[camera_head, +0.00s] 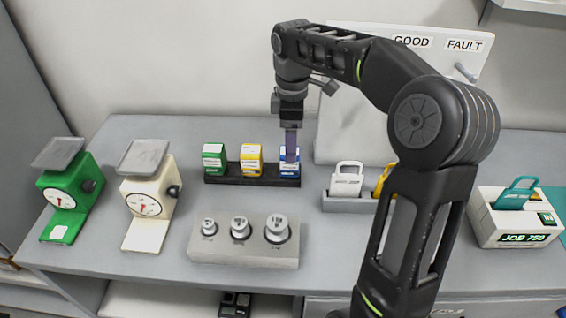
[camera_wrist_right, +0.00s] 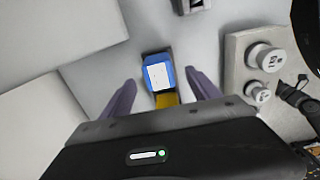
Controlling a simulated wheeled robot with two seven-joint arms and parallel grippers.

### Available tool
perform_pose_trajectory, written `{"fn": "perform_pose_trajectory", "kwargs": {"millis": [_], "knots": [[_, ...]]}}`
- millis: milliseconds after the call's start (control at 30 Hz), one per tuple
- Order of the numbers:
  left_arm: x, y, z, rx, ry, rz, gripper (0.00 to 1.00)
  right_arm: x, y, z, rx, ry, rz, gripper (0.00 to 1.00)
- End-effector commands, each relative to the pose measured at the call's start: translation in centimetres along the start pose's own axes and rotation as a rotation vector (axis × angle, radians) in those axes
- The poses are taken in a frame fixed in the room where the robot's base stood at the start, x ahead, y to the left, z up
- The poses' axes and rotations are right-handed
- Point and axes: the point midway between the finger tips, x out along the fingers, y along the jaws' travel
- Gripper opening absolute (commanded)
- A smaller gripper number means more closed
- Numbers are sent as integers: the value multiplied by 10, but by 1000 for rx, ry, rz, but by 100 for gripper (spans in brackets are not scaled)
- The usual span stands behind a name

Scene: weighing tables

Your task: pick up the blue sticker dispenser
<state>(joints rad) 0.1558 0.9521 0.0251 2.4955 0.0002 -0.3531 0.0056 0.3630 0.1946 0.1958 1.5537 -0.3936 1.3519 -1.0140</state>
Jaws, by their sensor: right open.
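The blue sticker dispenser (camera_head: 290,170) stands at the right end of a black rack (camera_head: 225,178), with a white label on its face. My right gripper (camera_head: 291,150) points down directly over it, and its fingers cover part of its top in the head view. In the right wrist view the blue dispenser (camera_wrist_right: 157,74) shows between the two purple fingers of my right gripper (camera_wrist_right: 161,80), which are apart with a gap on each side. I cannot tell how far the fingertips reach down beside it. My left gripper is not in view.
Yellow (camera_head: 251,159) and green (camera_head: 214,158) dispensers share the rack. A weight block (camera_head: 245,255) stands in front, two scales (camera_head: 150,195) at left. A grey tag holder (camera_head: 345,205) and a JOB box (camera_head: 515,220) are at right; a GOOD/FAULT board (camera_head: 340,120) stands behind.

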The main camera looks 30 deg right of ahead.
Motion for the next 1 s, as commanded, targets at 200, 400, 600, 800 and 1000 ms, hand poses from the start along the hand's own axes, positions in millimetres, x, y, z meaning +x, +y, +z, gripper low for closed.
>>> {"fn": "perform_pose_trajectory", "kwargs": {"millis": [200, 400, 600, 800, 1000], "knots": [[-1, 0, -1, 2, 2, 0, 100, 8, 0, 0, 0, -1, -3, 71], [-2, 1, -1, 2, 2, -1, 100, 26, 0, -1, 0, 0, -1, 71], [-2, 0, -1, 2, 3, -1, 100, 27, 0, -1, 0, 1, 0, 71], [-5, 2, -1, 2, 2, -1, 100, 34, 0, -2, -1, 0, -3, 71], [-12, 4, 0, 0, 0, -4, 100, 63, 1, -3, -2, 0, -5, 71]]}}
